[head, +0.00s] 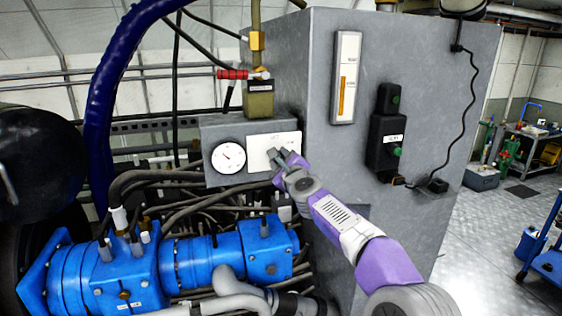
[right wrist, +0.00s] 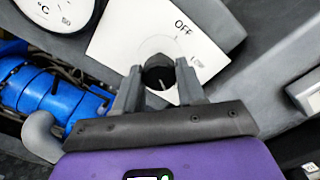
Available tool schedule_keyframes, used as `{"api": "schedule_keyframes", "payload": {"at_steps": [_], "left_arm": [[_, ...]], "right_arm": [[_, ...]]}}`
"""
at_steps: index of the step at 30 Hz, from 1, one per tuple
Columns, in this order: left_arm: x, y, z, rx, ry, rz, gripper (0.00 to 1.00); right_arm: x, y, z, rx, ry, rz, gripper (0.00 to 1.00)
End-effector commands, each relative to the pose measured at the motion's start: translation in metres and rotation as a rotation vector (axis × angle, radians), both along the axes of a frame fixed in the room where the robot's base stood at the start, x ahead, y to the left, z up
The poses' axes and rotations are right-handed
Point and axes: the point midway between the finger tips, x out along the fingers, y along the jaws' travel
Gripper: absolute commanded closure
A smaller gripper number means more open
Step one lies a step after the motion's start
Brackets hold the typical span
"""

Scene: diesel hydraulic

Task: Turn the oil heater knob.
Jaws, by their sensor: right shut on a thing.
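The oil heater knob (right wrist: 159,76) is a round black knob with a light pointer line, on a white label plate (right wrist: 112,38) marked "OFF" in the right wrist view. In the head view the same plate (head: 259,147) is on the grey box beside a round gauge (head: 228,157), and my gripper hides the knob. My right gripper (right wrist: 158,88) is shut on the knob, with one finger on each side of it. In the head view my right gripper (head: 279,161) reaches the plate from the lower right. My left gripper is not in view.
A large grey tank (head: 345,165) stands behind my right arm, with a level gauge (head: 346,78) and a black switch box (head: 386,140). A red-handled valve (head: 238,74) is above the gauge. Blue pump housings (head: 190,266) and hoses fill the space below.

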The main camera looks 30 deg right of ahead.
Motion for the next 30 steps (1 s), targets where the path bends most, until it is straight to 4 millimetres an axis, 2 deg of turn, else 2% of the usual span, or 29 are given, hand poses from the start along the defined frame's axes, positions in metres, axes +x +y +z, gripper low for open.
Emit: {"api": "schedule_keyframes", "payload": {"at_steps": [12, 13, 18, 26, 30], "left_arm": [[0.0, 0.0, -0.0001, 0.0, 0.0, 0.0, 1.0], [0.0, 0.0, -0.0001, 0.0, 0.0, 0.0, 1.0], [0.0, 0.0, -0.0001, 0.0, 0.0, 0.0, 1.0], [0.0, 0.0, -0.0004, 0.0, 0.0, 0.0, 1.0], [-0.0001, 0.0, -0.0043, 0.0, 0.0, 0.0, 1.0]], "right_arm": [[-0.0002, -0.0001, 0.0016, 0.01, -0.005, -0.001, 0.91], [-0.0002, -0.0001, 0.0016, 0.01, -0.005, -0.001, 0.59], [-0.0002, 0.0, 0.0011, 0.009, -0.004, -0.001, 0.35], [-0.0006, 0.0001, 0.0005, 0.008, -0.003, -0.001, 0.35], [-0.0092, 0.0017, 0.0006, 0.007, -0.004, -0.001, 0.35]]}}
